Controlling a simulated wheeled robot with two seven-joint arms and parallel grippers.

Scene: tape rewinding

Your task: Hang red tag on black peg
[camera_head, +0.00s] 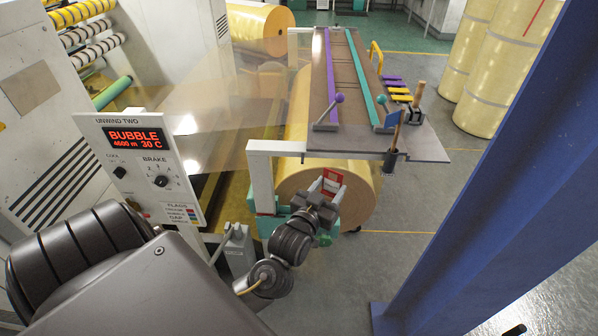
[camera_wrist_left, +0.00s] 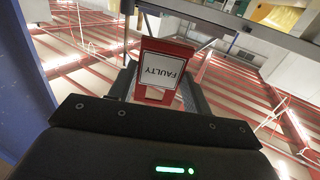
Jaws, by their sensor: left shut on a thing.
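My left gripper (camera_head: 328,190) is shut on the red tag (camera_head: 333,178), in front of the large film roll and below the table's front edge. In the left wrist view the red tag (camera_wrist_left: 165,47) stands between my two fingers, its white label reading "FAULTY" upside down. A small black piece (camera_wrist_left: 127,6) shows just above the tag there; I cannot tell whether it is the black peg. In the head view a dark fitting (camera_head: 389,162) hangs at the table's front edge, right of the tag and apart from it. My right gripper is not in view.
A white post (camera_head: 262,180) stands left of my gripper. A blue column (camera_head: 480,180) rises at right. Floor between table and column is clear.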

